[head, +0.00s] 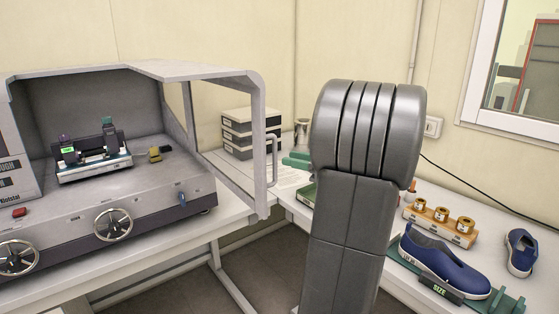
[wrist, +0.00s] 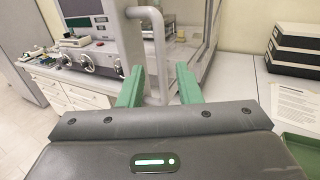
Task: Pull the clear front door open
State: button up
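The clear front door (head: 262,110) has a pale grey frame at the right of the grey test machine (head: 150,205). In the wrist view, the handle (wrist: 161,55) runs down between the two green fingers of my gripper (wrist: 159,84). The fingers are apart, with space on both sides of the bar. I cannot tell whether the tips reach past it. In the head view, my arm hides most of the gripper; a green finger shows just right of the handle.
Black-and-white boxes (head: 250,133) are stacked behind the door. On the right bench are a blue shoe (head: 440,262), a smaller blue shoe (head: 519,252) and a wooden block with brass pieces (head: 440,226). A green tray (wrist: 303,150) lies at the wrist view's lower right.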

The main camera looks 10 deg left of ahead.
aim_at(276, 156)
jog(key=v, duration=0.7)
jog(key=shift+b, duration=0.45)
jog(key=shift+d, duration=0.1)
jog(key=p+x, duration=0.2)
jog(key=x, duration=1.1)
jog(key=shift+p, duration=0.4)
jog(key=shift+w+a, duration=0.15)
jog(key=shift+a, duration=0.2)
